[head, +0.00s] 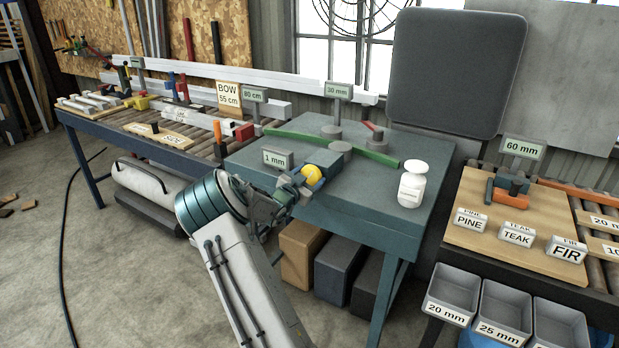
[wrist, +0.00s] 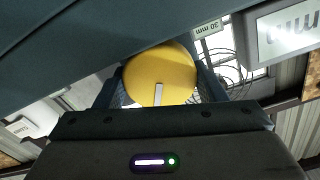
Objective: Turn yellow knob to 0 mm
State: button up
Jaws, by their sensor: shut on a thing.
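The yellow knob (head: 312,174) is on a small blue block (head: 322,160) near the front edge of the teal table (head: 370,206). A grey display reading 1 mm (head: 277,159) stands just left of it. In the wrist view the yellow knob (wrist: 162,76) is a round disc with a pale pointer line, which runs from near its middle toward my gripper body. My gripper (head: 297,184) reaches the knob from the front. Its fingers in the wrist view (wrist: 160,92) lie on both sides of the knob, shut on it. The far side of the knob is hidden.
A white jar (head: 412,184) stands right of the knob. A green bent strip (head: 335,146) with grey round posts lies behind it, near a 30 mm display (head: 337,90). Left is a roller bench (head: 150,130); right, a board with wood-name blocks (head: 515,236) above grey bins (head: 505,308).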

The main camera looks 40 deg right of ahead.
jog(key=shift+n, duration=0.3)
jog(key=shift+n+p, duration=0.7)
jog(key=shift+n, duration=2)
jog(key=o, duration=1)
jog(key=shift+a, duration=0.1)
jog(key=b+v, duration=0.1)
jog(key=v, duration=1.2)
jog(key=shift+a, duration=0.35)
jog(key=shift+s, duration=0.1)
